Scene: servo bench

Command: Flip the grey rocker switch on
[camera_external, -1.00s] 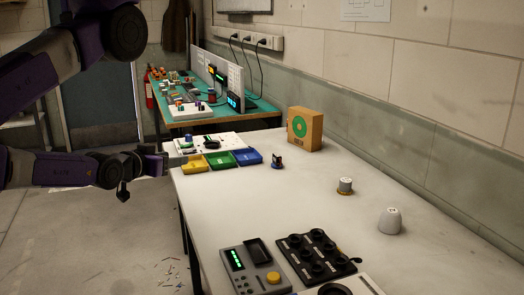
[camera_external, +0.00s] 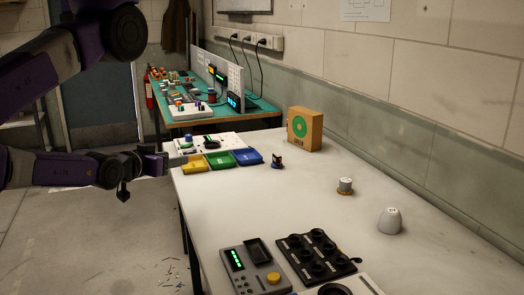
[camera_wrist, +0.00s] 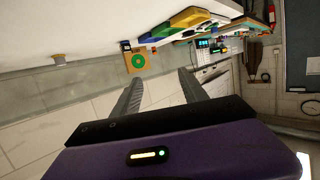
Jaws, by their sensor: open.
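I cannot pick out the grey rocker switch for certain in either view. A white panel (camera_external: 222,137) with small controls lies past the coloured trays in the external view; its parts are too small to tell apart. A grey unit (camera_external: 253,268) with green lights and a yellow knob is at the near edge of the white table. My gripper (camera_wrist: 160,75) is open and empty in the wrist view, its two dark fingers apart. In the external view it is left of the white table, near the trays, touching nothing that I can see.
Yellow, green and blue trays (camera_external: 220,159) sit at the table's far left. A cardboard box (camera_external: 305,128), a small blue-based part (camera_external: 277,161), a capped jar (camera_external: 345,186), a white dome (camera_external: 390,221) and a black socketed tray (camera_external: 317,255) stand on the white table (camera_external: 235,205). Its middle is clear.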

